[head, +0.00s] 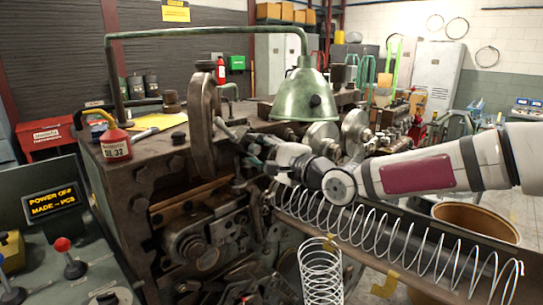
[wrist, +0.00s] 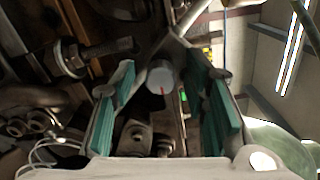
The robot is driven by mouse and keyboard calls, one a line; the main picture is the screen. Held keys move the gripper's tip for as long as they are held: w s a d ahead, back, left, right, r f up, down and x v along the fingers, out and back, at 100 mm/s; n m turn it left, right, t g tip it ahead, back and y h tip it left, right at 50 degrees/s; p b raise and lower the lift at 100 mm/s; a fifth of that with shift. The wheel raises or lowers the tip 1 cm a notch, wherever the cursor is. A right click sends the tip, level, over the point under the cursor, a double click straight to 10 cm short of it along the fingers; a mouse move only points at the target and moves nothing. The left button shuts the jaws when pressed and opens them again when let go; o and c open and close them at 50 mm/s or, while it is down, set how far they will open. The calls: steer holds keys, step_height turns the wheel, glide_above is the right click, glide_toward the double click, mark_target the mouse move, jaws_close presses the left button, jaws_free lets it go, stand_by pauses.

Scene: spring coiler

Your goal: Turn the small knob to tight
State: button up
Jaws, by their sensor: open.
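My gripper (wrist: 166,95) is open, with a finger on either side of the knob's position and a visible gap to each pad. In the head view my gripper (head: 232,131) reaches in from the right to the front of the coiling machine (head: 145,185). I cannot make out the knob there. Scale markings around the knob are not readable.
A green lamp (head: 305,97) stands just above and behind my gripper, and an upright dark wheel (head: 203,130) is close to its left. A coiled spring (head: 400,243) lies below my arm. A red oil can (head: 115,145) stands on the machine top.

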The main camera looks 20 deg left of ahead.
steer(key=v, duration=1.1)
steer(key=shift+d, duration=0.25)
